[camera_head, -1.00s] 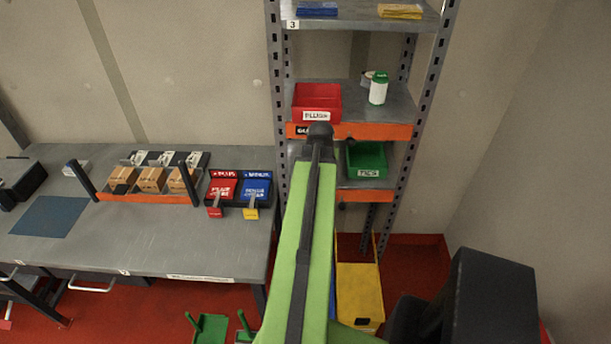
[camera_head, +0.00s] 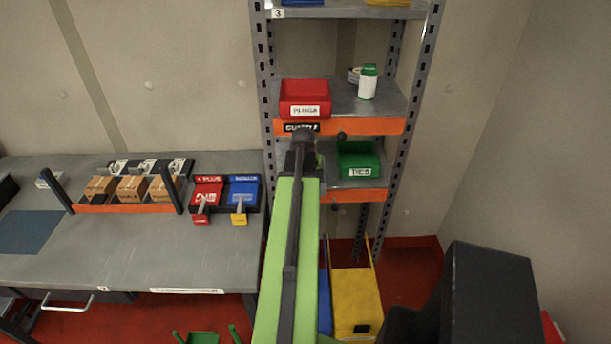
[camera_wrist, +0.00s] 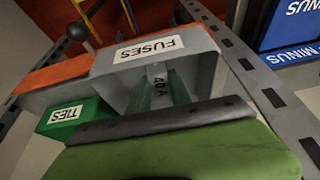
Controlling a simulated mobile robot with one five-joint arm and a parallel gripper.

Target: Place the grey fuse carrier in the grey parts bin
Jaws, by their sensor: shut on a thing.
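The grey parts bin (camera_wrist: 205,65), labelled FUSES, shows upside down in the wrist view beside the green TIES bin. My gripper (camera_wrist: 158,88) is shut on the grey fuse carrier (camera_wrist: 158,76), marked 40 A, between its greenish fingers. The carrier overlaps the grey bin in the wrist view; I cannot tell how deep it is or whether it touches the bin. In the head view my arm's end (camera_head: 303,140) is at the lower shelf, left of the TIES bin, and covers most of the grey bin and the carrier.
The green TIES bin (camera_head: 359,160) is close on the right. A red PLUGS bin (camera_head: 305,97) and a white bottle (camera_head: 367,84) stand on the shelf above, behind an orange edge (camera_head: 370,126). A dark knob (camera_head: 342,136) is near my gripper. Metal uprights flank the shelves.

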